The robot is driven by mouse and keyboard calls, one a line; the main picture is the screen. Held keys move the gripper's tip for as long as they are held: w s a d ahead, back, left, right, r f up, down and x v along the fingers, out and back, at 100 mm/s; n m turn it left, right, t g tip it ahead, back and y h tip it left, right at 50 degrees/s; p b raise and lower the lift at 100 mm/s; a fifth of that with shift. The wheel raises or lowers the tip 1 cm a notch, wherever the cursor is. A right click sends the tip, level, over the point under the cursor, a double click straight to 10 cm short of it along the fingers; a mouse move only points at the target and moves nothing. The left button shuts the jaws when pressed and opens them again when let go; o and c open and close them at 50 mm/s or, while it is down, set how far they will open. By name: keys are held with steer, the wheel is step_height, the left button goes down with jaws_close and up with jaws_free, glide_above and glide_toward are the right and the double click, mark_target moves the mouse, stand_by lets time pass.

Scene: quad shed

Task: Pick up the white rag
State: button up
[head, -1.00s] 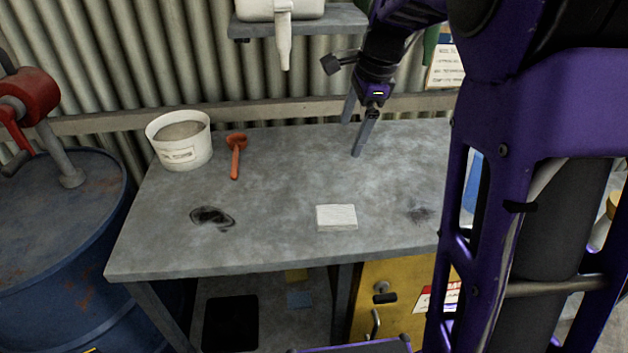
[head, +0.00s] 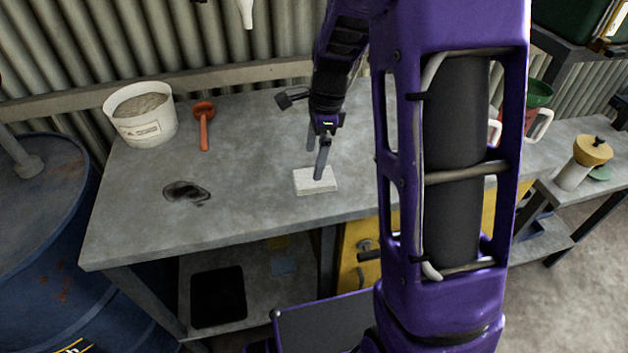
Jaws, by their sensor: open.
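The white rag (head: 312,184) lies folded into a flat rectangle on the grey workbench (head: 245,208), near its front edge. My gripper (head: 315,166) is open and points down just above the rag's back part. One finger overlaps the rag in the picture; the other shows behind it. I cannot tell whether the fingers touch the rag. Nothing is seen between the fingers.
A dark oily stain (head: 186,191) marks the front left. A blue drum (head: 40,228) stands left of the bench. The bench between stain and rag is clear.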

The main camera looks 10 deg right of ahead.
steer(key=shift+s+f+b, duration=0.1)
steer(key=shift+f+b, duration=0.2)
steer(key=shift+f, duration=2.5)
steer(key=shift+c, duration=0.3)
steer(key=c, duration=1.1)
steer(key=shift+o, duration=0.2)
step_height(320, 180, up, 10)
steer(key=p, duration=0.1)
